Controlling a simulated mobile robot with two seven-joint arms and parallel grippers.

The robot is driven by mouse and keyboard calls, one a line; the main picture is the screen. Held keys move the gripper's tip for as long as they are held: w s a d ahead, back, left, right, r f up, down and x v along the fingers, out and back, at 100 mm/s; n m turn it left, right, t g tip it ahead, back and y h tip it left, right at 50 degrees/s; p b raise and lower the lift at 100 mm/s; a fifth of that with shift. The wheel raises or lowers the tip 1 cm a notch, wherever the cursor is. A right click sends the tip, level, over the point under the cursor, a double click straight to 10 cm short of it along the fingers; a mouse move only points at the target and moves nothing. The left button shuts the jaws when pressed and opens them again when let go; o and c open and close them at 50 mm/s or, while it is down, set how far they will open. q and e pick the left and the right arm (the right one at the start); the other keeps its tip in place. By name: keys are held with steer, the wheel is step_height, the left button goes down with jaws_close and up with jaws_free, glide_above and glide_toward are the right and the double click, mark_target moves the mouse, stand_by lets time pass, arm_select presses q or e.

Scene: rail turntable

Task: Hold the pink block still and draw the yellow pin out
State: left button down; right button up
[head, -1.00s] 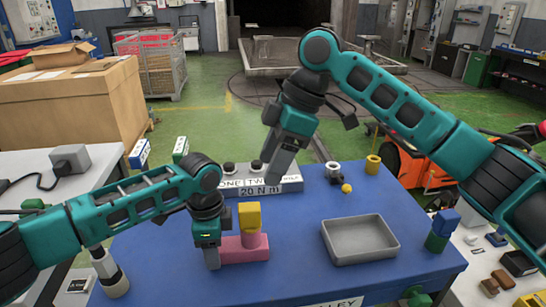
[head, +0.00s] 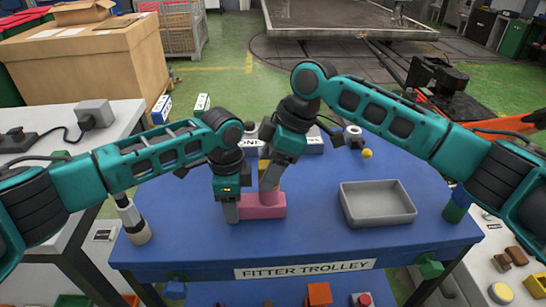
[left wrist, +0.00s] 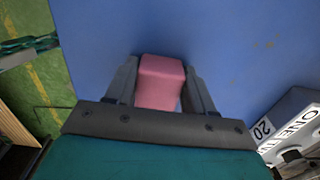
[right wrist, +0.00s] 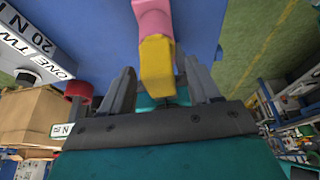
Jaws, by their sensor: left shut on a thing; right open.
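The pink block (head: 262,208) lies on the blue trolley top (head: 320,225). My left gripper (head: 231,218) is shut on its left part; the left wrist view shows the pink block (left wrist: 161,82) between both fingers.
A grey tray (head: 377,218) sits right of the block. A black-and-white cylinder (head: 134,222) stands at the left. The trolley top in front of the block is clear.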

jaws_close()
steer(key=c, duration=0.6)
jaws_free()
arm_select(q)
steer(key=shift+a, duration=0.1)
arm_select(e)
steer(key=shift+r, duration=0.1)
jaws_close()
steer(key=shift+r, duration=0.65)
steer(key=shift+r, duration=3)
